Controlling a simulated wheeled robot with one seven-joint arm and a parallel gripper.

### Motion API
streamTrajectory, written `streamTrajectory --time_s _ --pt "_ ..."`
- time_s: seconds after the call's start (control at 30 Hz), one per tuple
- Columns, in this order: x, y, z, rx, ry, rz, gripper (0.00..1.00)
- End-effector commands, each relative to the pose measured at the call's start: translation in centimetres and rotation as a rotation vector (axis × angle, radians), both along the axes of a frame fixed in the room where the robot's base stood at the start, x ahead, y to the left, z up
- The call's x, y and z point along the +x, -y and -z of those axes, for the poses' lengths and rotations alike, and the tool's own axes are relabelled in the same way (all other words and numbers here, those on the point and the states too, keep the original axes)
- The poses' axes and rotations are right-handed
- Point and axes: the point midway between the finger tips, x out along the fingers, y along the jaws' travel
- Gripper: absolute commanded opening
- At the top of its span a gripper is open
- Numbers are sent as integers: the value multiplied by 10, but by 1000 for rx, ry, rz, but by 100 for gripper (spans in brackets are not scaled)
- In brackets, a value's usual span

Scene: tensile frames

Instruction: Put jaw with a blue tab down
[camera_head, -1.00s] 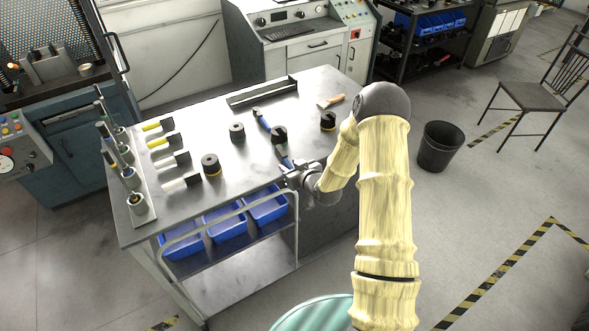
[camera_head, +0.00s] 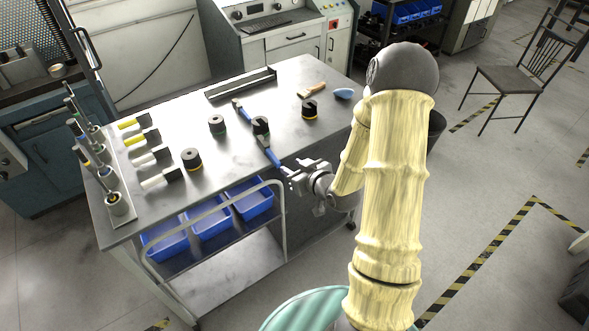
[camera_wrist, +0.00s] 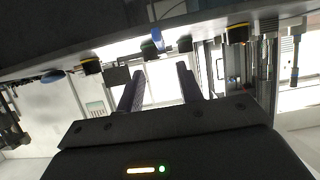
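On the metal table, a blue strip (camera_head: 271,157) lies near the front edge, just behind and left of my gripper. I take it for the jaw's blue tab; a dark block (camera_head: 260,125) stands behind it, and I cannot tell whether they join. A second blue piece (camera_head: 238,105) lies further back. My gripper (camera_head: 289,173) is at the table's front edge, apart from the strip. In the wrist view its two fingers (camera_wrist: 159,90) are spread with nothing between them. A blue piece also shows there (camera_wrist: 185,43), beyond the fingers.
Black blocks with yellow and white tabs (camera_head: 151,157) lie at left, beside a rack of upright tools (camera_head: 118,204). Banded black cylinders (camera_head: 192,160) stand on the table, with a blue oval (camera_head: 344,93) at back right. Blue bins (camera_head: 210,222) sit below.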

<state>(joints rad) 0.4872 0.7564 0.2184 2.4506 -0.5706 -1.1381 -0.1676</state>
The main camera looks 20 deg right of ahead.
Motion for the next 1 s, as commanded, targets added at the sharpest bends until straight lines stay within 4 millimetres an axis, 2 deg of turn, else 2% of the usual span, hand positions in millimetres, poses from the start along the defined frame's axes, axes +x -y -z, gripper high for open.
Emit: streamTrajectory --time_s 0.5,0.67,0.87,1.0 --pt "0 0 0 -2 -3 1 36" --pt "-3 -2 -2 -44 -64 4 36" --pt "-23 -3 -11 -153 -264 47 36" --pt "-49 -3 -23 -205 -418 106 36"
